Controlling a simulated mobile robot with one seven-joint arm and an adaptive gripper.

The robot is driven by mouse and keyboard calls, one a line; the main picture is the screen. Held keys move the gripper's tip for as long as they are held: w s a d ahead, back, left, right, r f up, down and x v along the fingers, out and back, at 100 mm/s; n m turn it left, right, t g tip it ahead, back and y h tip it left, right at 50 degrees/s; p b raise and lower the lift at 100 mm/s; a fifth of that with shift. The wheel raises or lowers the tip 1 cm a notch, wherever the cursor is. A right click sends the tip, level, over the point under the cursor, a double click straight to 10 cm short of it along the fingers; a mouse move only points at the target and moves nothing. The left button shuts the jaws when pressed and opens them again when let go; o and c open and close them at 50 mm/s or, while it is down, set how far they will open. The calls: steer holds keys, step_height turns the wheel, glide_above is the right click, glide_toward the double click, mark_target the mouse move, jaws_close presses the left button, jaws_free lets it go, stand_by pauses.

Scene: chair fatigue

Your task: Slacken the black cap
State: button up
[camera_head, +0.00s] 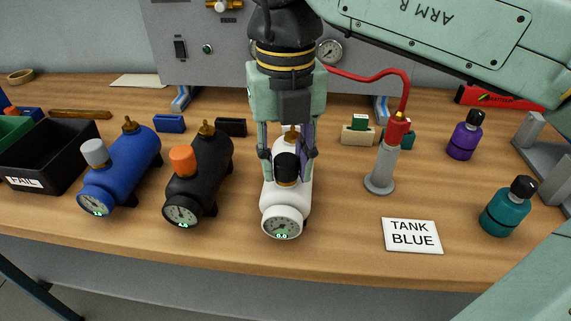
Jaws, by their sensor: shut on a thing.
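A white tank (275,208) lies on the wooden bench in front of me, with a gauge (282,227) on its near end that reads 0.0. The black cap (287,166) sits on top of this tank, near the gauge end. My gripper (287,158) comes down from above with one finger on each side of the cap and is shut on it. The fingers hide part of the cap's sides. A brass fitting on the far part of the white tank is mostly hidden behind my gripper.
A black tank (205,180) with an orange cap (183,159) and a blue tank (130,172) with a grey cap (95,152) lie to the left.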

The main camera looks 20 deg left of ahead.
steer(key=shift+c, duration=0.8)
steer(key=shift+r+n+p, duration=0.15)
steer(key=shift+n+p, duration=0.35)
steer(key=shift+n, duration=1.5)
steer(key=n+p, duration=0.1)
steer(key=n, duration=0.2)
steer(key=shift+n, duration=0.5)
